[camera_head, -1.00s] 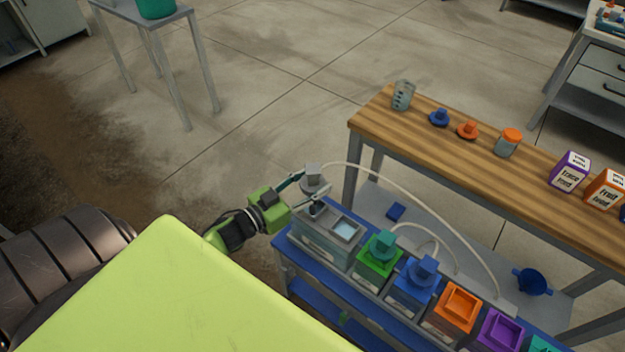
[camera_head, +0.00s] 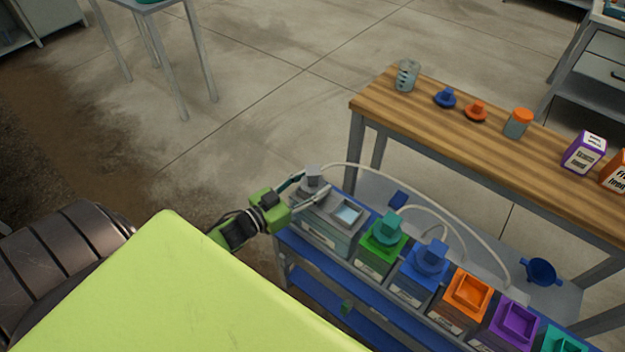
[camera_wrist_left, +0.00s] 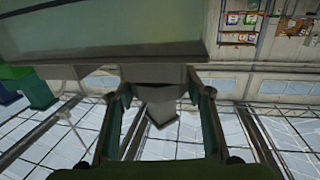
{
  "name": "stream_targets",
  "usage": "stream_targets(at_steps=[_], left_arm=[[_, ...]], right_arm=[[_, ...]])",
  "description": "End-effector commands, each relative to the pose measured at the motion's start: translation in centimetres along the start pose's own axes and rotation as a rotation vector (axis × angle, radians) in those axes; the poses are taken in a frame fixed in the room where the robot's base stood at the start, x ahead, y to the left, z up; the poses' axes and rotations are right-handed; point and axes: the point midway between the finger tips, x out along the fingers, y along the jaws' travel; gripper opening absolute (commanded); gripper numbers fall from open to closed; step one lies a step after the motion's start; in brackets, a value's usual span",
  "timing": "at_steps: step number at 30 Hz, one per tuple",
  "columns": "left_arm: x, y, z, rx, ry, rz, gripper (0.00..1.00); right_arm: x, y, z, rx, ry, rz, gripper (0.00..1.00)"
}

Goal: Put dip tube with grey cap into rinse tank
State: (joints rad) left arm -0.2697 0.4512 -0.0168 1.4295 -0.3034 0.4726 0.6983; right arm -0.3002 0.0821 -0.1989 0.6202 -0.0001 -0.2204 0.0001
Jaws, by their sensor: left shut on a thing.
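The grey cap (camera_head: 312,176) of the dip tube is between the fingers of my left gripper (camera_head: 309,191), which is shut on it. The cap sits low, at the left end of the top of the grey rinse tank (camera_head: 328,235). The tube below the cap is hidden; I cannot tell whether the cap touches the tank top. A pale hose runs from the cap to the right. In the left wrist view the grey cap (camera_wrist_left: 161,108) shows between the two fingers, with the tank wall (camera_wrist_left: 100,38) close above. My right gripper is not in view.
The tank stands on a blue-topped rack beside a green tank (camera_head: 376,257), a blue tank (camera_head: 418,282), and orange and purple ones. Hoses arch behind them. A wooden bench (camera_head: 440,118) with caps, jars and boxes stands behind. Open floor lies to the left.

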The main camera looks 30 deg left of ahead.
Motion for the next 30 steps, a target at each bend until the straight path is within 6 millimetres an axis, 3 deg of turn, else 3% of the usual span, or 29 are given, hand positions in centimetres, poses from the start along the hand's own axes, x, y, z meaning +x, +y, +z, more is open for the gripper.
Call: stream_targets(at_steps=[8, 9, 11, 12, 23, 30], left_arm=[[0.0, 0.0, 0.0, 0.000, 0.002, 0.000, 0.23], [0.0, 0.0, 0.0, 0.000, 0.002, 0.000, 0.48], [0.0, 0.0, 0.0, 0.000, 0.002, 0.000, 0.64], [0.0, 0.0, 0.0, 0.000, 0.001, 0.000, 0.66], [-0.3, 0.0, 0.1, 0.000, -0.001, 0.000, 0.66], [-4.1, 0.0, 0.3, 0.000, -0.005, -0.001, 0.66]], right_arm=[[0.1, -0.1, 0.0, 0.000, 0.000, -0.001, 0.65], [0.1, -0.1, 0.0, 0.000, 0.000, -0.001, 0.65], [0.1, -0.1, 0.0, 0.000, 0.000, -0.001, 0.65], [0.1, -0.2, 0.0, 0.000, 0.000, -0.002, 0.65], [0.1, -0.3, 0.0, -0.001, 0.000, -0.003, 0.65], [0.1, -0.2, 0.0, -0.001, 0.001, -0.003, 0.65]])
